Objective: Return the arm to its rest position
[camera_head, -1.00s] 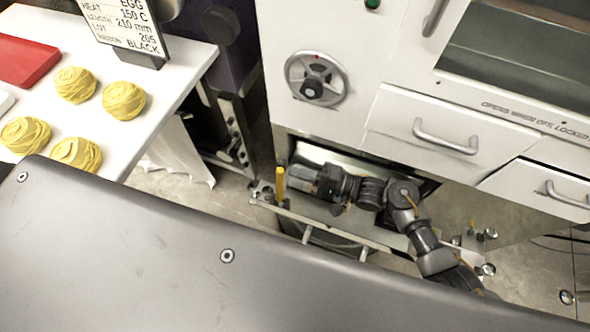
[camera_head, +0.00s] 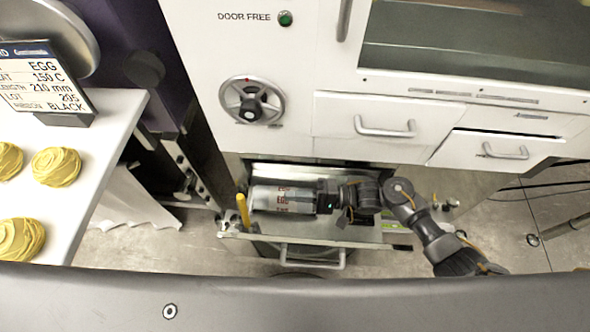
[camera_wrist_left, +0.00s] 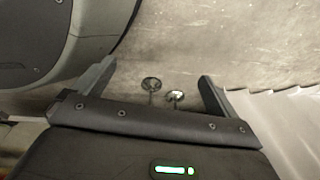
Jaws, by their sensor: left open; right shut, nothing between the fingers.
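My right arm (camera_head: 400,190) reaches in from the lower right over an open drawer (camera_head: 350,234) low on the white machine. My right gripper (camera_head: 320,199) is shut and empty, beside the right end of a silver-white roll printed EGG (camera_head: 283,200). The roll lies on its side in the drawer; whether the gripper touches it I cannot tell. The fingertips are hard to make out. In the left wrist view my left gripper (camera_wrist_left: 152,78) is open and empty above the floor. It does not show in the head view.
A yellow post (camera_head: 242,210) stands at the drawer's left corner. The white machine (camera_head: 290,75) has a handwheel (camera_head: 252,101) and drawer handles above. At left, a white table (camera_head: 100,150) carries yellow noodle nests (camera_head: 56,166) and a label display (camera_head: 45,80). Grey floor lies below.

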